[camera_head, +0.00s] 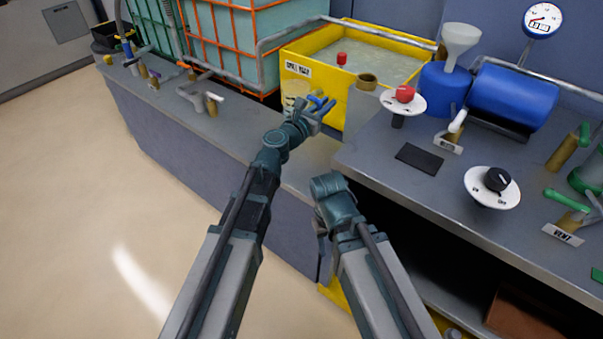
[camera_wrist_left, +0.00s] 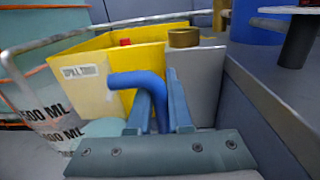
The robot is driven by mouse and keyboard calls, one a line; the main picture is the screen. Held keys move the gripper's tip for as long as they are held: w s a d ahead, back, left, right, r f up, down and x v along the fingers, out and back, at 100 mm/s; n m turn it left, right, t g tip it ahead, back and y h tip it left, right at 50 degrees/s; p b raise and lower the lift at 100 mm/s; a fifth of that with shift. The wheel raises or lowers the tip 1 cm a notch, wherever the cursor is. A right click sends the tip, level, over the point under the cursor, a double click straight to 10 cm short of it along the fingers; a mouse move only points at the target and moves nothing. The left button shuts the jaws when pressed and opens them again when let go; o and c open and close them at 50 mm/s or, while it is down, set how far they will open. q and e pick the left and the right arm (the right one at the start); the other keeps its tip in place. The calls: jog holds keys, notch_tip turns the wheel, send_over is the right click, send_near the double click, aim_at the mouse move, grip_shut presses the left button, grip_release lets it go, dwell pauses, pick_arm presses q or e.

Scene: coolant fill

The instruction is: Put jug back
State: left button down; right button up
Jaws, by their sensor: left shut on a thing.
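The jug (camera_head: 294,92) is clear, with black volume marks, and has a blue handle (camera_head: 320,106). My left gripper (camera_head: 313,113) is shut on the blue handle, over the lower bench ledge in front of the yellow tray. In the left wrist view, the jug (camera_wrist_left: 45,110) is at the left, tilted in the picture, and its blue handle (camera_wrist_left: 140,82) runs between the fingers. Whether the jug's base touches the ledge is hidden. My right gripper (camera_head: 320,240) is low in front of the bench, largely hidden by its own wrist; its jaws cannot be made out.
The yellow tray (camera_head: 310,72) holds pale liquid and a red knob. A grey block (camera_head: 357,110) with a brass neck stands close right of my left gripper. The raised bench (camera_head: 350,165) bears dials, valves and a blue tank (camera_head: 513,97). The ledge has free room to the left.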

pick_arm(q)
notch_tip(320, 180, down, 9)
jog(key=s+d+b, duration=0.1)
jog(key=b, duration=0.6)
jog(key=shift+s+d+r+m+h, duration=0.15)
jog(key=shift+m+h, duration=0.15)
jog(key=shift+h, duration=0.1)
pick_arm(e)
notch_tip(320, 180, down, 9)
jog(key=shift+r, duration=0.2)
pick_arm(q)
jog(key=shift+b, duration=0.35)
notch_tip(320, 180, down, 4)
jog(key=b, duration=0.3)
jog(key=shift+r, duration=0.15)
pick_arm(e)
notch_tip(320, 180, down, 4)
jog(key=shift+r, duration=0.15)
pick_arm(q)
jog(key=shift+b, duration=0.3)
jog(key=c, duration=0.8)
grip_release()
jog(key=shift+c, duration=0.2)
jog(key=shift+s+r, duration=0.1)
